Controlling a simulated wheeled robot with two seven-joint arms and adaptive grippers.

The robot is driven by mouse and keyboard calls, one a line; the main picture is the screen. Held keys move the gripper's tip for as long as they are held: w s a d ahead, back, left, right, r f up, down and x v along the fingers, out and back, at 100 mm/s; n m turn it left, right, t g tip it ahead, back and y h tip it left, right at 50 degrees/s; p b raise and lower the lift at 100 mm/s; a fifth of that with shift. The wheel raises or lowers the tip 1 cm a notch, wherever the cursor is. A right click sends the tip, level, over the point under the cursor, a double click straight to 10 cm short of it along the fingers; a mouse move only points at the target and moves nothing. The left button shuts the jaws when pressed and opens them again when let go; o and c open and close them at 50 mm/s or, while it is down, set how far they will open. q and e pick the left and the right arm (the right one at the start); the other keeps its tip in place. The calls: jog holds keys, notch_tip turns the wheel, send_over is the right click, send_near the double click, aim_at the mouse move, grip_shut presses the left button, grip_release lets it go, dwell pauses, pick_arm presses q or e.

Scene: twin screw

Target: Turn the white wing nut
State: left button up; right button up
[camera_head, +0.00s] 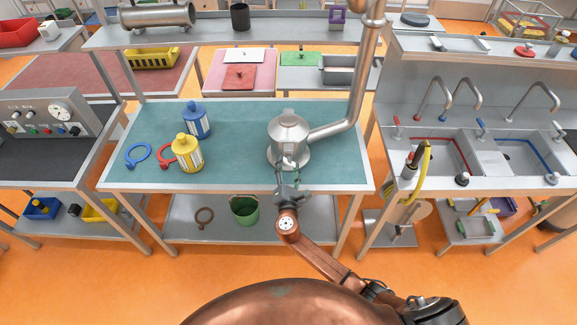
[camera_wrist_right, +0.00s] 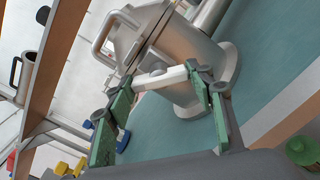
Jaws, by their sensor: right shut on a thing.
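The white wing nut (camera_wrist_right: 162,78) shows in the right wrist view as a pale bar at the front of a steel vessel (camera_wrist_right: 158,35). In the head view the vessel (camera_head: 290,128) stands on the teal-topped table, and the nut is too small or covered to make out. My right gripper (camera_head: 288,180) reaches in from the front of the table. In the wrist view its two green fingers (camera_wrist_right: 165,92) are shut on the nut, one at each end. My left gripper is not in view.
A blue bottle (camera_head: 198,122), a yellow bottle (camera_head: 186,154), a blue ring (camera_head: 138,155) and a red ring (camera_head: 163,160) are left on the table. A steel pipe (camera_head: 362,85) rises from the vessel. A sink unit (camera_head: 470,150) stands right. A green bucket (camera_head: 244,209) sits below.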

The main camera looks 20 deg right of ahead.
jog(key=shift+a+f, duration=0.1)
jog(key=o, duration=1.2)
jog(key=shift+c, duration=0.2)
jog(key=shift+s, duration=0.1)
jog(key=v, duration=1.2)
